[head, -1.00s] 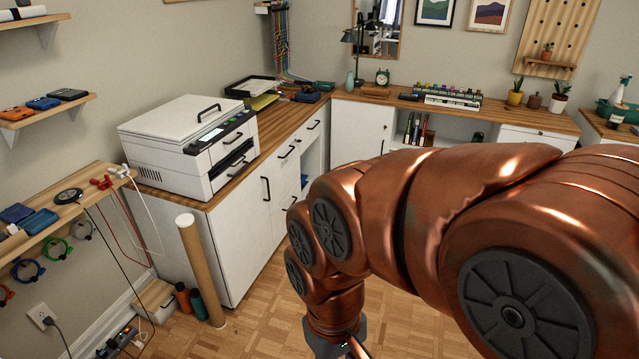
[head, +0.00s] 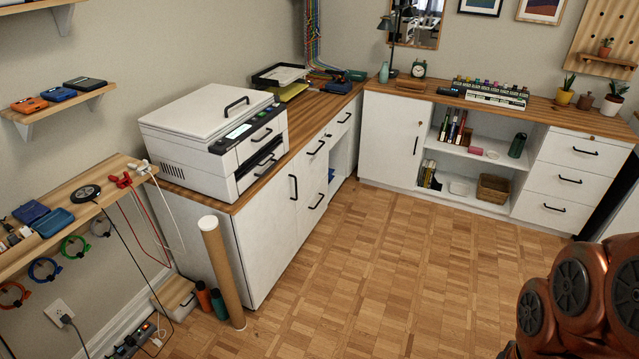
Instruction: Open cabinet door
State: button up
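In the head view, a white cabinet under the printer has a shut door (head: 284,224) with a black vertical handle (head: 293,188). Beside it are fronts with slanted black handles. At the back, another white cabinet door (head: 391,140) with a black vertical handle (head: 416,145) is shut, left of an open shelf. My copper arm shows only at the lower right edge. My gripper is not in view.
A white printer (head: 213,137) stands on the left counter. A cardboard tube (head: 222,272) leans near that cabinet's front corner, with bottles beside it. A drawer unit (head: 569,180) stands at the back right. The middle of the wooden floor (head: 390,270) is clear.

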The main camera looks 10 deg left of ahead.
aim_at(265, 229)
jog(key=i, duration=1.75)
jog(key=u, duration=2.65)
